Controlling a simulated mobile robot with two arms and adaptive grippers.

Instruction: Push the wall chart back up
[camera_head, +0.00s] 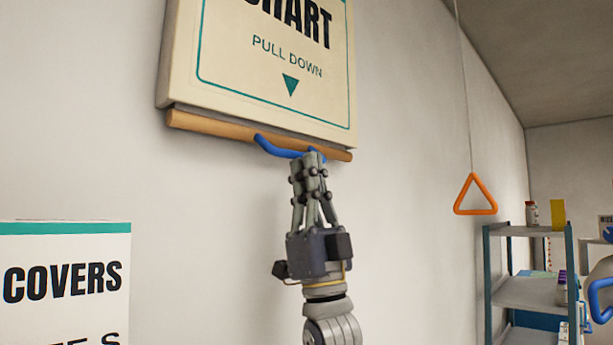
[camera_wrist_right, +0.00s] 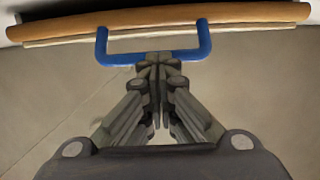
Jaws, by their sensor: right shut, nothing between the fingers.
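The wall chart (camera_head: 276,67) is a cream panel with a teal border, marked "CHART" and "PULL DOWN", high on the wall in the head view. A wooden bar (camera_head: 205,126) runs along its lower edge and also shows across the top of the right wrist view (camera_wrist_right: 250,15). A blue handle (camera_head: 273,148) hangs from the bar; it is a U shape in the right wrist view (camera_wrist_right: 155,58). My right gripper (camera_head: 314,158) points up, shut and empty, with its fingertips at the handle's lower edge. Whether they touch it is hard to tell. My left gripper is not in view.
An orange triangular pull (camera_head: 476,209) hangs on a cord to the right. A grey shelf unit (camera_head: 530,292) with bottles stands farther right. A "COVERS" sign (camera_head: 65,262) is at lower left. The wall between is bare.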

